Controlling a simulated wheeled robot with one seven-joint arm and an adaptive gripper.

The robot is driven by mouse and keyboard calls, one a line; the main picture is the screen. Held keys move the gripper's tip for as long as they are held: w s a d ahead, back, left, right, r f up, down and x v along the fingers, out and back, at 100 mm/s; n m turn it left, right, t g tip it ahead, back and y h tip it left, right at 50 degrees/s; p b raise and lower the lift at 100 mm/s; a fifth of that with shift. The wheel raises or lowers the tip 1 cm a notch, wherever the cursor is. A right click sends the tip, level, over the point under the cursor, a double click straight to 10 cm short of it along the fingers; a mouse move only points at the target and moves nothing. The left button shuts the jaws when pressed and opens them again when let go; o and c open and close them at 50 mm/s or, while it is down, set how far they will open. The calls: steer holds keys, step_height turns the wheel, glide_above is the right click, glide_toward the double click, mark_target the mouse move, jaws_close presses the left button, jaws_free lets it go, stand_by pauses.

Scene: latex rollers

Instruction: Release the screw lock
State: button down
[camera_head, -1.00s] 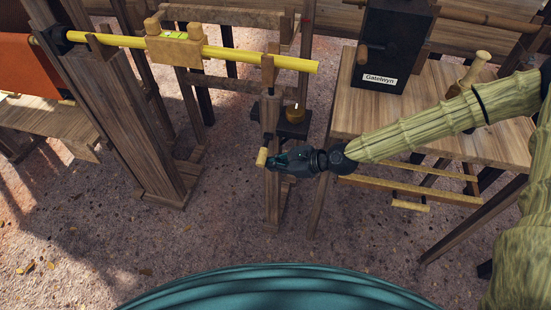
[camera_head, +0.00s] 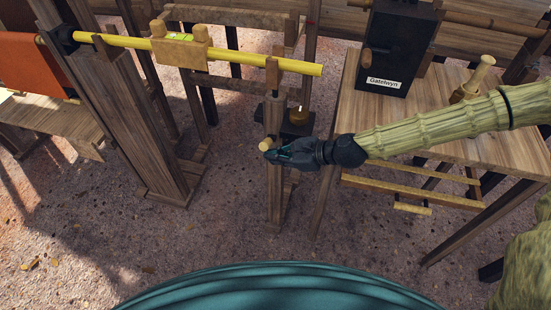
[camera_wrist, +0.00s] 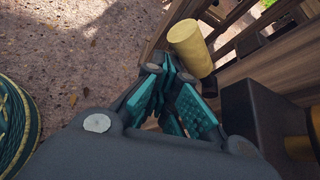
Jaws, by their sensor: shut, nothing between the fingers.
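A short pale yellow wooden knob (camera_head: 265,145), which looks like the screw lock's handle, is on the slim wooden post (camera_head: 274,190) under the right end of the yellow bar (camera_head: 240,56). In the wrist view the knob (camera_wrist: 190,45) is a smooth cylinder just beyond and beside my fingers. My gripper (camera_head: 279,155) is at the knob, just below and right of it. In the wrist view its teal-padded fingers (camera_wrist: 170,78) are together with nothing between them. I cannot tell whether they touch the knob.
A dark block with a brass-coloured piece (camera_head: 298,118) is just behind my gripper. A wooden table (camera_head: 440,130) with a black box labelled Gatelwyn (camera_head: 395,50) stands right. A thick wooden post (camera_head: 130,120) stands left. The floor in front is open.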

steer(key=shift+w+r, duration=0.15)
steer(key=shift+r, duration=0.25)
stand_by(0.3)
step_height(320, 180, down, 4)
steer(key=s+r+b, duration=0.1)
steer(key=s+b, duration=0.1)
steer(key=b, duration=0.1)
steer(key=d+r+p, duration=0.1)
steer(key=d+r, duration=0.2)
steer(key=d, duration=0.6)
steer(key=shift+s+d+r, duration=0.15)
steer(key=shift+s+r, duration=0.1)
steer(key=shift+s+f, duration=0.1)
